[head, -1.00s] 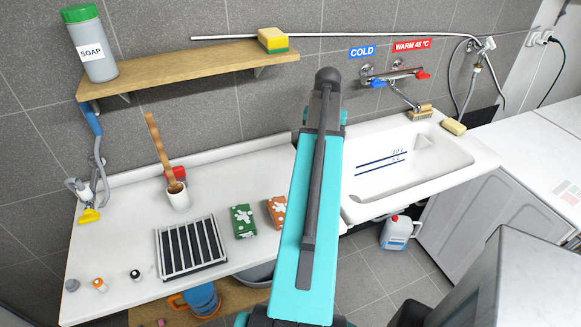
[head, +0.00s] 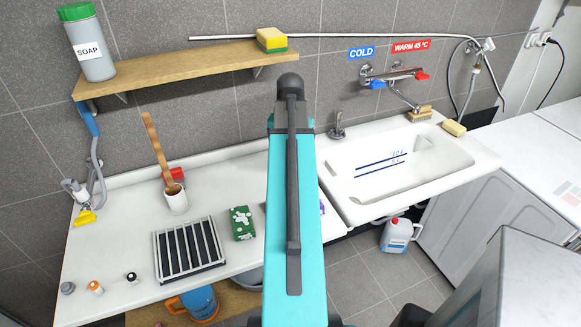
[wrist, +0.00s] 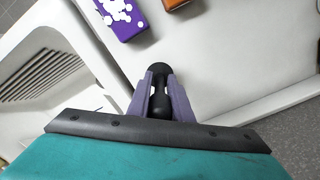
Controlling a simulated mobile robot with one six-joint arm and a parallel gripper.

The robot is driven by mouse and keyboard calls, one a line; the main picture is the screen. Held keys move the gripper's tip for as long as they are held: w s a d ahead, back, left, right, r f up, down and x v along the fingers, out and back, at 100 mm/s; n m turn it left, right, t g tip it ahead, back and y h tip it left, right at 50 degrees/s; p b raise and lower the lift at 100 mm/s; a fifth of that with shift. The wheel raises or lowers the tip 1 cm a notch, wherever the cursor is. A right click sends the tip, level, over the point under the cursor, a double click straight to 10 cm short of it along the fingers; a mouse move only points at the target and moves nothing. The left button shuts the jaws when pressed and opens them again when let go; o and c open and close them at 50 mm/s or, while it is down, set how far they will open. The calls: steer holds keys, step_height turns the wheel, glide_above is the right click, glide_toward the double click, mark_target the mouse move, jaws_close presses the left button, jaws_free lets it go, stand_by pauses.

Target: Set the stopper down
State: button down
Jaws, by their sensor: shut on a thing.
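A black stopper (wrist: 158,88) with a rounded top is held between the two grey-purple fingers of my gripper (wrist: 159,98) in the wrist view. The gripper is shut on it. A pale counter surface lies beyond and below it; I cannot tell whether the stopper touches it. In the head view my arm hides the gripper and the held stopper.
The white counter (head: 115,225) holds a slatted rack (head: 188,250), a cup (head: 176,199) with a wooden handle, and a green spotted box (head: 242,223). A purple spotted box (wrist: 117,16) lies ahead in the wrist view. The sink (head: 440,165) is at the right.

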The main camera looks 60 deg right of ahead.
steer(key=shift+f+b, duration=1.65)
steer(key=shift+f, duration=0.15)
steer(key=shift+f, duration=0.1)
steer(key=c, duration=1.6)
jaws_free()
steer(key=shift+r+p, duration=4.85)
steer(key=shift+r, duration=1.3)
